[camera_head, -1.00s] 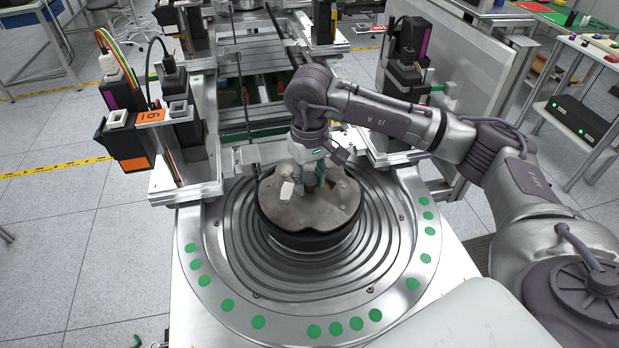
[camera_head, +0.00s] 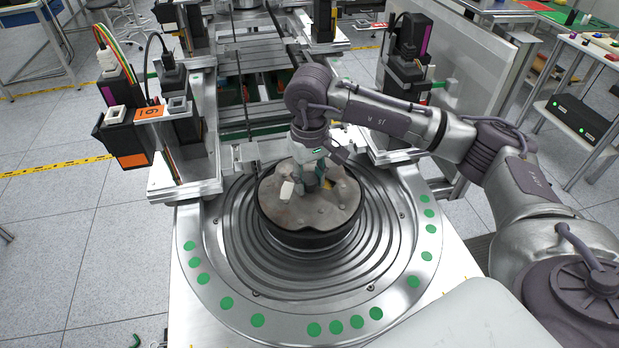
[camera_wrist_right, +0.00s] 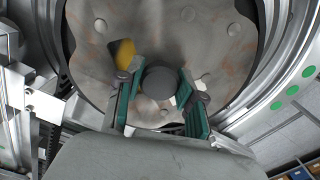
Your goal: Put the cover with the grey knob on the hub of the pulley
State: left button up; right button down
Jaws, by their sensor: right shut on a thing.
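The cover is a worn grey-brown metal plate with a wavy edge (camera_head: 335,208), seen in the head view at the centre of the ring. It also fills the top of the right wrist view (camera_wrist_right: 215,50). Its round grey knob (camera_wrist_right: 160,82) stands between the fingers of my right gripper (camera_wrist_right: 158,88), which are shut on it. The same gripper (camera_head: 311,181) comes down from above in the head view. Under the cover is the dark round hub (camera_head: 310,238) of the silver grooved pulley (camera_head: 300,272). Whether the cover touches the hub is hard to tell. My left gripper is out of view.
A silver ring with green dots (camera_head: 227,303) surrounds the pulley. Black sensor blocks (camera_head: 122,140) stand at the left, and another (camera_head: 408,55) at the back right. A rail frame (camera_head: 255,85) runs behind. The front of the pulley is clear.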

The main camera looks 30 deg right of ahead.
jog(key=shift+f, duration=0.15)
jog(key=c, duration=0.7)
grip_release()
jog(key=shift+o, duration=0.3)
notch_tip(320, 180, up, 12)
